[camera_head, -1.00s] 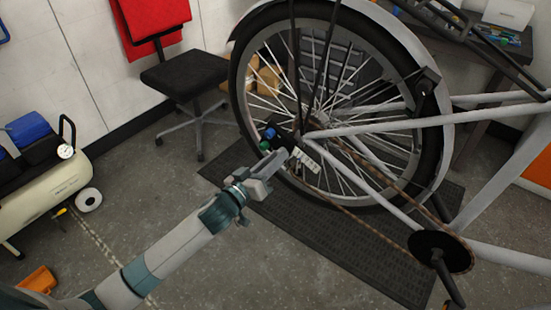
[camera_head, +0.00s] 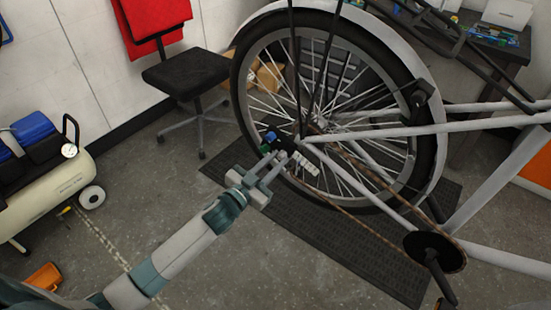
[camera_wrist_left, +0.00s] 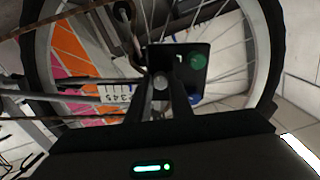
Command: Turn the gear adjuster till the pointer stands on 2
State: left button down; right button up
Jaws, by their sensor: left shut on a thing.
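The gear adjuster is a small black unit (camera_head: 285,139) at the hub of the bike's rear wheel, with a green button and a blue button. In the left wrist view its black plate (camera_wrist_left: 178,53) shows the green button (camera_wrist_left: 198,61); the blue one is partly covered. A white number scale (camera_head: 304,165) sits beside it; in the left wrist view digits near 2 to 5 show on the scale (camera_wrist_left: 117,95). My left gripper (camera_head: 279,157) is shut on the adjuster's round grey knob (camera_wrist_left: 160,82). I cannot make out where the pointer stands. My right gripper is out of view.
The rear wheel (camera_head: 427,160), chain and crank (camera_head: 435,252) are close right of my left arm. A black mat (camera_head: 330,240) lies beneath. A chair (camera_head: 186,74) stands behind, and a compressor (camera_head: 50,193) at the left. The floor between is mostly clear.

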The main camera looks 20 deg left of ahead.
pick_arm(q)
jog(key=shift+r+m+p, duration=0.1)
jog(key=shift+m+p, duration=0.3)
jog(key=shift+m, duration=1.3)
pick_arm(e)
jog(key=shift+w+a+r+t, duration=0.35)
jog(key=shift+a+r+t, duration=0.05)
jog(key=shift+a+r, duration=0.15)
pick_arm(q)
jog(key=c, duration=1.6)
grip_release()
